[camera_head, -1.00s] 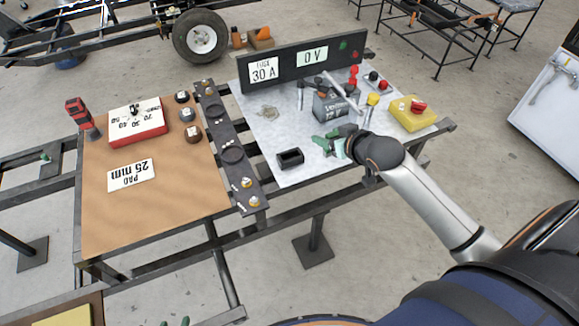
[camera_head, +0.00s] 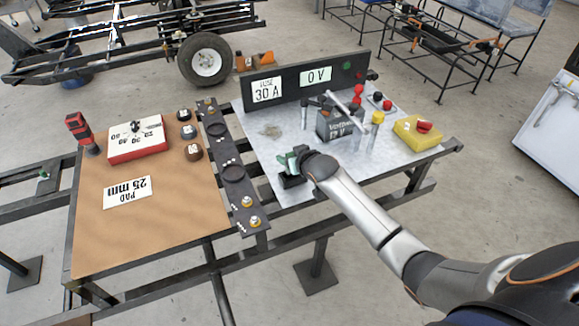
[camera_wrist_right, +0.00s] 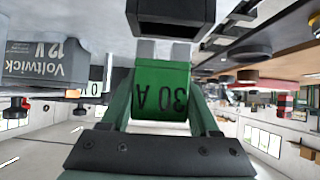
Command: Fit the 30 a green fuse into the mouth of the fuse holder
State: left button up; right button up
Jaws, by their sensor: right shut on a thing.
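The green 30 A fuse (camera_wrist_right: 161,90) is in my right gripper (camera_wrist_right: 160,108), with its label upside down in the right wrist view. Its two pale prongs point toward the black fuse holder (camera_wrist_right: 172,18). Their tips meet the holder's edge in the picture; I cannot tell whether they touch or enter it. In the head view the holder (camera_head: 291,181) sits on the pale metal plate, and my right gripper (camera_head: 298,160) is directly above it. The gripper partly hides the fuse and the holder's mouth there. My left gripper is not in view.
A grey 12 V battery (camera_head: 336,122) stands behind and right of the holder, with a lever and red and yellow posts nearby. A yellow block (camera_head: 418,136) is at right. The plate (camera_head: 262,155) is clear left of the holder.

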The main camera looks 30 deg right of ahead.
jog(key=f, duration=0.1)
jog(key=f+b, duration=0.1)
jog(key=f, duration=0.1)
jog(key=shift+w+a+f, duration=0.15)
jog(key=shift+w+f, duration=0.05)
jog(key=shift+f, duration=0.05)
jog(key=shift+f, duration=0.1)
jog(key=shift+f, duration=0.15)
jog(key=o, duration=1.1)
jog(key=shift+o, duration=1.2)
